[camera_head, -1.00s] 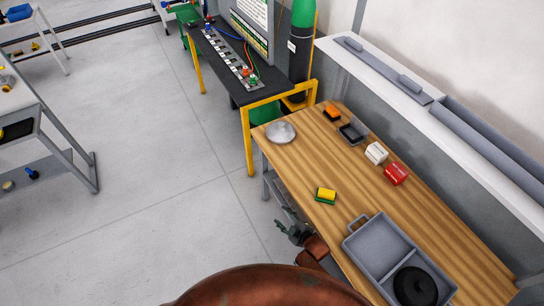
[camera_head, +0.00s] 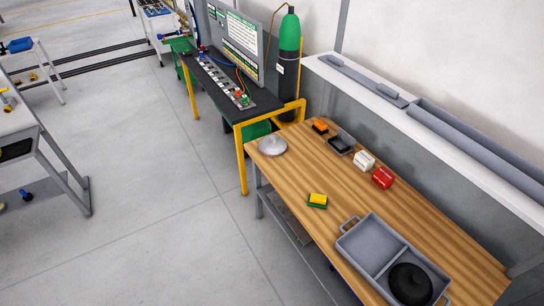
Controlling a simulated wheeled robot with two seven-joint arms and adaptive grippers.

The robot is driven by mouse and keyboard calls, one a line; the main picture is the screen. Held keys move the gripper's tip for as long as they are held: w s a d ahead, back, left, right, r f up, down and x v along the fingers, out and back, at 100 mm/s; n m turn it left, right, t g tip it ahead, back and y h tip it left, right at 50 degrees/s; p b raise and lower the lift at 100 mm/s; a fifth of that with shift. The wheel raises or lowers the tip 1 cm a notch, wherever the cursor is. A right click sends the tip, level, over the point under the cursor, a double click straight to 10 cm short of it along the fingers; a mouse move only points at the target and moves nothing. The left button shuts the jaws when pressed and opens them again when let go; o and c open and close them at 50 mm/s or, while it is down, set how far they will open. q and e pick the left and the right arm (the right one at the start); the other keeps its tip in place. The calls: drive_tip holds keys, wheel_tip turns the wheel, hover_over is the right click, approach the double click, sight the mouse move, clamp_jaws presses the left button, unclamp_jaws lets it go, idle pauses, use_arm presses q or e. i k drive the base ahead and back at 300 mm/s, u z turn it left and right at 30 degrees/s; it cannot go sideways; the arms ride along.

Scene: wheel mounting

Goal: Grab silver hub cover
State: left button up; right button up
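The silver hub cover (camera_head: 272,145) is a round, pale disc lying on the wooden table (camera_head: 345,200) near its far left corner. Nothing covers it or touches it in the head view. Neither of my grippers is in the picture now.
A yellow and green sponge (camera_head: 317,200) lies mid-table. A grey divided tray (camera_head: 365,243) with a black round part (camera_head: 409,284) stands at the near right. A small dark tray (camera_head: 341,143), an orange block (camera_head: 320,126), a white box (camera_head: 364,161) and a red box (camera_head: 383,178) line the back.

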sight(271, 145)
drive_tip(key=u, duration=0.8)
drive_tip(key=i, duration=0.95)
drive_tip(key=u, duration=0.05)
